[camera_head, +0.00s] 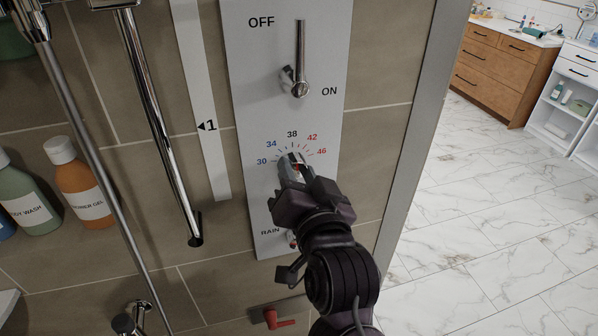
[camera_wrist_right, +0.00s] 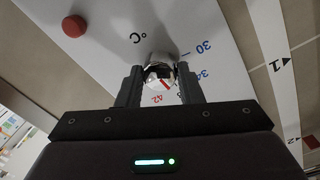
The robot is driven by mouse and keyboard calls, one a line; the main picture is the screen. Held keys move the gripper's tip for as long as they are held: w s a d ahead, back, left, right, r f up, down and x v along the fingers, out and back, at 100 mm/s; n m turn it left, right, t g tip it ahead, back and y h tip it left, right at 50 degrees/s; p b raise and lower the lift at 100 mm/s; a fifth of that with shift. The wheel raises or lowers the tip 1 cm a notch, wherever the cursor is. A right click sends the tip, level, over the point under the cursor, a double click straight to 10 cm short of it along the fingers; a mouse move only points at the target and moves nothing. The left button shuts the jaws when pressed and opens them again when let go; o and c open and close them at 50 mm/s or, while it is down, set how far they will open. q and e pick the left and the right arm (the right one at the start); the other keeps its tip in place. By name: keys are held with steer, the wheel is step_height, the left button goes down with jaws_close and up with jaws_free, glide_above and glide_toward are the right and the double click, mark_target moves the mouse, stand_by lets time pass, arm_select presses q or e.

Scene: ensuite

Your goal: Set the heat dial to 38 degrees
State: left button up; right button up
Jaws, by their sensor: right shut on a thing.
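The heat dial (camera_head: 296,158) is a small round metal knob on the grey shower panel (camera_head: 262,130). Its printed scale reads 30, 34, 38, 42 and 46, blue to red, with 38 at the top. My right gripper (camera_head: 294,172) is shut on the dial from below and hides much of it. In the right wrist view the dial (camera_wrist_right: 160,74) sits between both fingers (camera_wrist_right: 160,88). My left gripper is not in view.
An ON/OFF lever (camera_head: 299,62) points up above the dial. A red handle (camera_head: 278,319) is below the panel. Chrome bars (camera_head: 165,135) and bottles (camera_head: 80,185) are to the left. Open marble floor (camera_head: 480,200) and a wooden cabinet (camera_head: 508,60) lie to the right.

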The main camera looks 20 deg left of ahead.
stand_by(0.4)
steer(key=o, duration=1)
